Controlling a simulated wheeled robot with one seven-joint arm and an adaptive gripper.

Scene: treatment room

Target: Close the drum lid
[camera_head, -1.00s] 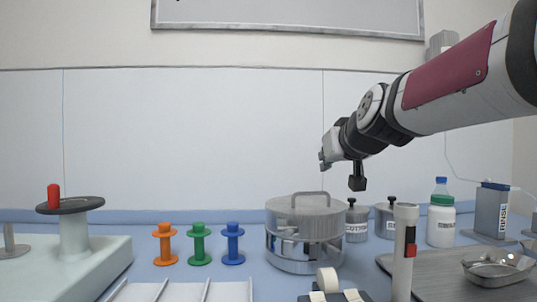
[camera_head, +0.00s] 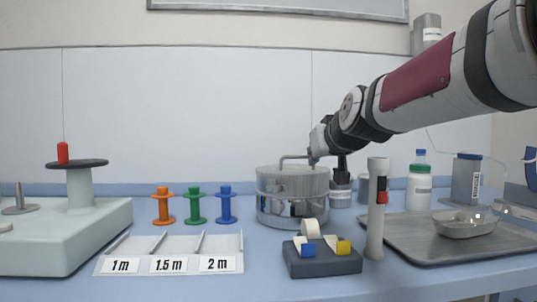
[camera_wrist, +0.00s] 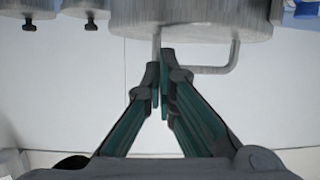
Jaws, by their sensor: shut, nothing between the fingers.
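The drum (camera_head: 291,212) is a shiny metal cylinder on the blue table, near the middle of the head view. Its grey lid (camera_head: 290,182) lies level on top, with a thin bar handle (camera_head: 292,157) rising from it. I cannot tell whether the lid is fully seated. My gripper (camera_wrist: 160,85) is shut and empty. In the wrist view its fingertips are at one post of the handle (camera_wrist: 208,70), overlapping it in the picture; contact is unclear. In the head view my wrist is just right of the handle, and the fingers are hard to make out.
A white torch-like cylinder (camera_head: 376,215) and a dark block with tape rolls (camera_head: 322,265) stand in front. Coloured spools (camera_head: 195,206) stand left.

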